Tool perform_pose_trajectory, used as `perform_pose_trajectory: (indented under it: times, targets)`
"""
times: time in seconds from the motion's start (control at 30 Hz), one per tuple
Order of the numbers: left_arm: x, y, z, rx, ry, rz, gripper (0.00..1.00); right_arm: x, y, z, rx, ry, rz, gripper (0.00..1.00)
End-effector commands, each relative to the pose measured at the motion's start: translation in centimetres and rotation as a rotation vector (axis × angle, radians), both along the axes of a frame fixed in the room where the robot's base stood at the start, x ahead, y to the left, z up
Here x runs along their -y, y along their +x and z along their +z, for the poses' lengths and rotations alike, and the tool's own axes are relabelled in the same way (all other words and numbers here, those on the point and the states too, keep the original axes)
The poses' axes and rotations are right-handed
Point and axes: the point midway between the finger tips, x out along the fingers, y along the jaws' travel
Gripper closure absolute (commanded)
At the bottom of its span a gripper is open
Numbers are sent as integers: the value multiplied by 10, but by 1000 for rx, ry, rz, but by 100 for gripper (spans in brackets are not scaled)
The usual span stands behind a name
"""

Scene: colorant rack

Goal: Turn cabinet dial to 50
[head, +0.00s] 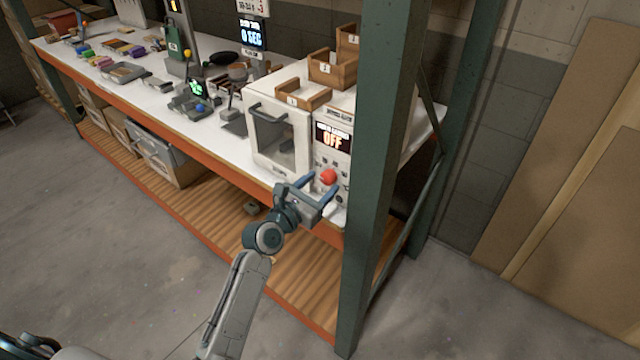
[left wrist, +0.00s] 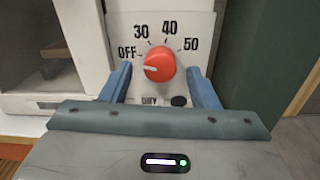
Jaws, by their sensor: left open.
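The white cabinet (head: 262,146) with a glass door stands at the right end of the bench. Its red dial (head: 328,177) is on the front panel below a display (head: 333,136) reading OFF. In the left wrist view the dial (left wrist: 159,65) sits among the marks OFF, 30, 40 and 50, and its white pointer line points left, near OFF. My left gripper (head: 318,190) is in front of the panel. Its two blue fingers (left wrist: 160,84) are open, one on each side of the dial, with gaps between them and it. My right gripper is not in view.
A green rack post (head: 375,180) stands close to the right of the dial panel. Small wooden boxes (head: 333,68) sit on top of the cabinet. Scales and trays (head: 122,72) fill the bench to the left. The floor (head: 120,240) in front is clear.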

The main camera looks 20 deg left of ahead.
Motion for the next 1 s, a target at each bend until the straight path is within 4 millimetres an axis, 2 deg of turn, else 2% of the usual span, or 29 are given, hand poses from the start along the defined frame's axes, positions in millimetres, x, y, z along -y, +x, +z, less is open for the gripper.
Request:
perform_pose_trajectory:
  times: [0.33, 0.37, 0.57, 0.6, 1.0]
  targets:
    - [2, 5, 0, 0, 1, 0, 45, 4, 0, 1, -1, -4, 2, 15]
    - [2, 5, 0, 0, 1, 0, 49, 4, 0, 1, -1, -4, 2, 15]
    - [2, 5, 0, 0, 1, 0, 88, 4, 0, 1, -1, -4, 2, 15]
    - [2, 5, 0, 0, 1, 0, 90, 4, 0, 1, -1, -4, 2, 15]
    - [2, 5, 0, 28, 80, 1, 90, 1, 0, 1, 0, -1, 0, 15]
